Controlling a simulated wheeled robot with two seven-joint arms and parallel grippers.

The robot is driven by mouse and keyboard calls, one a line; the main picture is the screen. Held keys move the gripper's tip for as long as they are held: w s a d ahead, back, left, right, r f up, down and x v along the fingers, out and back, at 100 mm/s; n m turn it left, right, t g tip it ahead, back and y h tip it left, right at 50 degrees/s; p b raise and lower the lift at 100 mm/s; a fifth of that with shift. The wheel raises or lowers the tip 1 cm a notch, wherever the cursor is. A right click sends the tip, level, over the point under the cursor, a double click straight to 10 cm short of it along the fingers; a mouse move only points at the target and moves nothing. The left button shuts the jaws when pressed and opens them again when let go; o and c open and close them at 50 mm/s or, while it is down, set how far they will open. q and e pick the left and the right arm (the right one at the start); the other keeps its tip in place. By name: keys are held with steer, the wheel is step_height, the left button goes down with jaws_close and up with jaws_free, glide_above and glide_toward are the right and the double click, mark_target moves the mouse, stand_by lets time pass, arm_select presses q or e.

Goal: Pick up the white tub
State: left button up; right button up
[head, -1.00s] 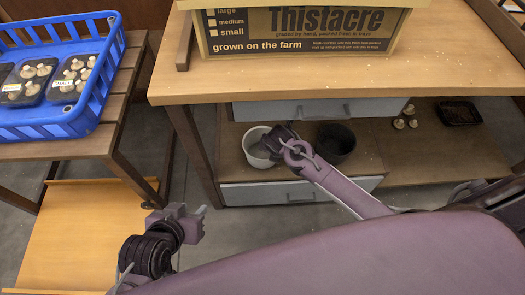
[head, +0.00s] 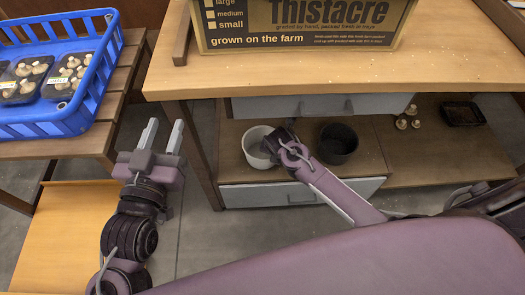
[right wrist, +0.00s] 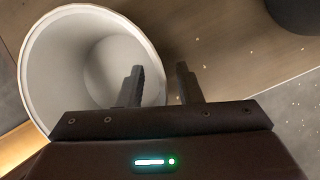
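The white tub (head: 254,151) stands upright on the lower shelf, partly covered by my right gripper. In the right wrist view the white tub (right wrist: 38,62) fills the left side, its round mouth facing the camera; it looks empty. My right gripper (right wrist: 160,80) is open. One finger shows in front of the tub's inside and the other outside its right rim; I cannot tell whether they touch it. In the head view the right gripper (head: 279,136) is at the tub's right edge. My left gripper (head: 162,135) is open and empty, left of the shelf unit.
A dark tub (head: 337,147) stands right of the white one. Several mushrooms (head: 408,118) and a black tray (head: 463,114) are farther right. Above are a grey drawer front (head: 310,106), the tabletop (head: 440,60) and a carton (head: 300,42). A blue crate (head: 60,122) holds mushroom packs at left.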

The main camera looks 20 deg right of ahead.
arm_select(q)
steer(key=shift+a+r+t+h, duration=0.1)
steer(key=shift+r+t+h, duration=0.2)
steer(key=shift+r+t, duration=0.65)
arm_select(e)
steer(key=shift+w+f, duration=0.1)
steer(key=shift+f, duration=0.15)
arm_select(q)
steer(key=shift+r+g, duration=0.25)
steer(key=shift+g, duration=0.1)
arm_select(e)
jaws_close()
